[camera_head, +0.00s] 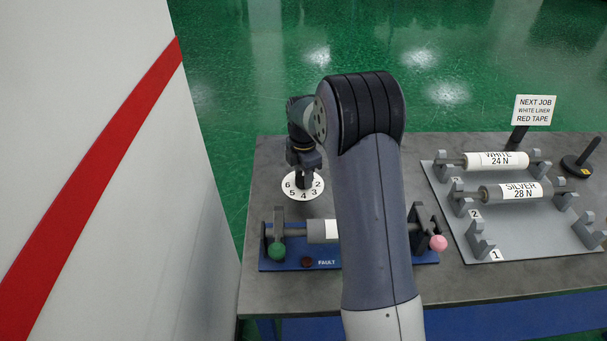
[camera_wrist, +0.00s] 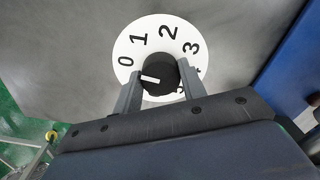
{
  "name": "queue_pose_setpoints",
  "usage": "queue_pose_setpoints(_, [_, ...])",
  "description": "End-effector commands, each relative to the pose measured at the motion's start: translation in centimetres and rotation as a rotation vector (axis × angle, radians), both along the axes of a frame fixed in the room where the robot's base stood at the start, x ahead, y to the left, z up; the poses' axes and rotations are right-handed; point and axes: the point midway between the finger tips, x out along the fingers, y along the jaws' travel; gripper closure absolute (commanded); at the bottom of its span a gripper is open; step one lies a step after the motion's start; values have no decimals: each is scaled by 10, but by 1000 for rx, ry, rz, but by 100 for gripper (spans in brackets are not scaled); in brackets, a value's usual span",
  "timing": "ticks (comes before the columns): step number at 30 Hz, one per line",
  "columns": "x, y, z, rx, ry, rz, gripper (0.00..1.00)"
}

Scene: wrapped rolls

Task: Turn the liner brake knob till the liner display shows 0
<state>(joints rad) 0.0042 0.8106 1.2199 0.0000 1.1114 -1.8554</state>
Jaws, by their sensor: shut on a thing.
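A black round knob (camera_wrist: 158,75) stands on a white dial disc (camera_wrist: 140,25) with printed numbers; 0, 1, 2 and 3 read clearly in the wrist view. The knob's white mark points left, roughly toward the 0 side. My gripper (camera_wrist: 156,80) is shut on the knob, one finger on each side. In the head view my gripper (camera_head: 304,181) reaches down over the dial (camera_head: 301,194), whose 2 to 6 show; the knob is hidden there. No liner display can be made out; my arm covers part of the station.
A blue station (camera_head: 345,260) with a roll, a green ball, a pink ball and a FAULT lamp (camera_head: 307,262) lies before the dial. A grey rack (camera_head: 520,225) holds WHITE 24 N and SILVER 28 N rolls. A NEXT JOB sign (camera_head: 535,110) stands behind. A white wall (camera_head: 80,120) is left.

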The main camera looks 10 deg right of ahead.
Motion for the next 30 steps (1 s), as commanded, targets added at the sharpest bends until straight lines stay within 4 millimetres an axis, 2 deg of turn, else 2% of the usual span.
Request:
queue_pose_setpoints(9, [1, 0, 0, 0, -1, 110, 84])
queue_pose_setpoints(24, [1, 0, 1, 0, -2, 130, 84])
queue_pose_setpoints(25, [1, 0, 1, 0, -2, 130, 60])
queue_pose_setpoints(30, [1, 0, 0, -1, -1, 129, 46])
